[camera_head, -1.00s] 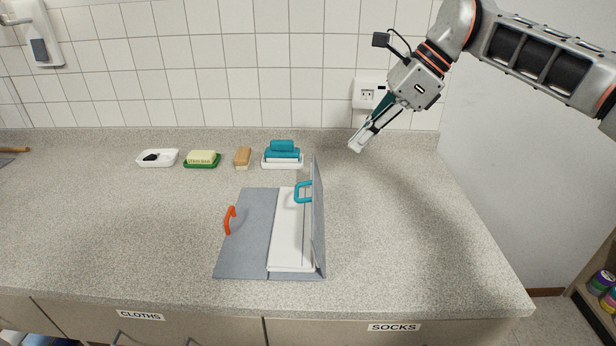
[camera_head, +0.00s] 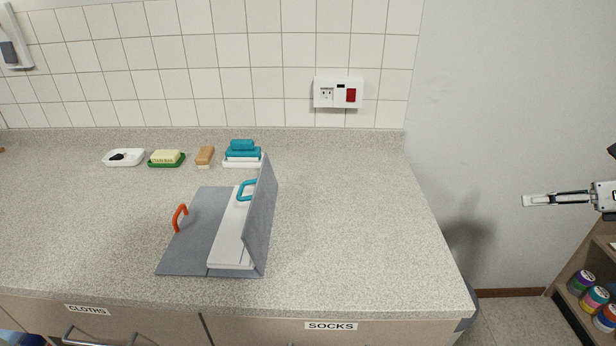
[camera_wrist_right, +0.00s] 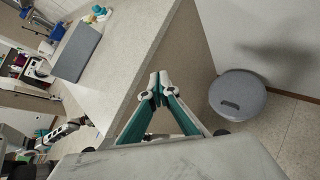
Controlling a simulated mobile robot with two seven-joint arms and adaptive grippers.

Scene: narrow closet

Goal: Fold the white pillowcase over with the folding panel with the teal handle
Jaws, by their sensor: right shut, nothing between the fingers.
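The folding board lies on the counter. Its left panel (camera_head: 190,245), with an orange-red handle (camera_head: 180,217), lies flat. The panel with the teal handle (camera_head: 262,215) stands raised, close to upright, along the right side; its teal handle (camera_head: 242,191) is on the left face. The white pillowcase (camera_head: 232,228) lies on the board just left of the raised panel, which hides part of it. My right gripper (camera_head: 530,200) is at the right edge, off the counter and far from the board. It is shut and empty; its tips meet in the wrist view (camera_wrist_right: 158,82). My left gripper is not seen.
A white dish (camera_head: 124,158), a green soap dish (camera_head: 166,160), a brush (camera_head: 205,156) and a teal stack on a white tray (camera_head: 243,156) line the back. The counter right of the board is clear. A lidded grey bin (camera_wrist_right: 238,95) stands on the floor. Shelved cans (camera_head: 594,299) are at right.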

